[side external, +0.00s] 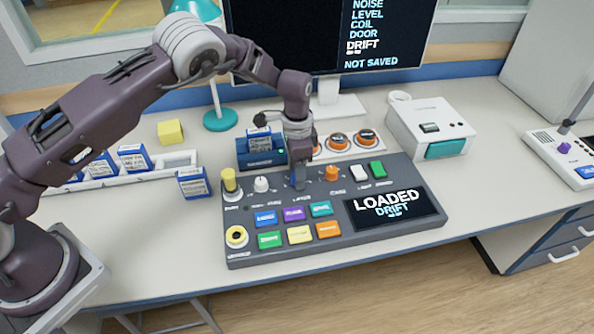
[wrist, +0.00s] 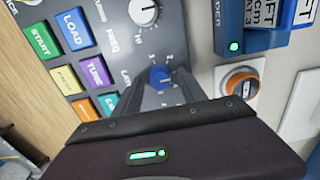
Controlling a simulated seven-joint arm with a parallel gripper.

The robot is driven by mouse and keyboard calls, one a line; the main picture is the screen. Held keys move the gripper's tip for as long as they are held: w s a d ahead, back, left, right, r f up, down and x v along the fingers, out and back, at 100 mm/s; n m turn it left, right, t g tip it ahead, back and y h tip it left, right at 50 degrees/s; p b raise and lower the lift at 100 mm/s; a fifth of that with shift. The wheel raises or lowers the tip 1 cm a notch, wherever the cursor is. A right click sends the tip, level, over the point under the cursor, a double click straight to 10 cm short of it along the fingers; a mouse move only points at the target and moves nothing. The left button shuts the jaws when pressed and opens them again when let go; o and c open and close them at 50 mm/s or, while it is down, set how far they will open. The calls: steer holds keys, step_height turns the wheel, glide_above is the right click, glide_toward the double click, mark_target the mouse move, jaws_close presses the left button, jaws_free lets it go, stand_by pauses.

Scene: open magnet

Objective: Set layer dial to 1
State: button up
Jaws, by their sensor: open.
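The layer dial is a small blue knob (wrist: 160,77) on the grey control panel (side external: 335,230). In the wrist view it sits beside the partly hidden word "LAYER", with small numbers around it; which number it points at is too small to tell. In the side view only a bit of blue shows at my gripper's tip. My gripper (side external: 299,184) points down at the dial, its jaws open.
A white FREQ dial (side external: 261,184) and an orange knob (side external: 331,173) flank the layer dial. Coloured buttons lie in front, and the panel display (side external: 395,208) reads "LOADED DRIFT". A blue card holder (side external: 262,155) and a white box with orange knobs (side external: 340,145) stand close behind.

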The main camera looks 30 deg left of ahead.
steer(key=shift+f, duration=0.2)
jaws_close()
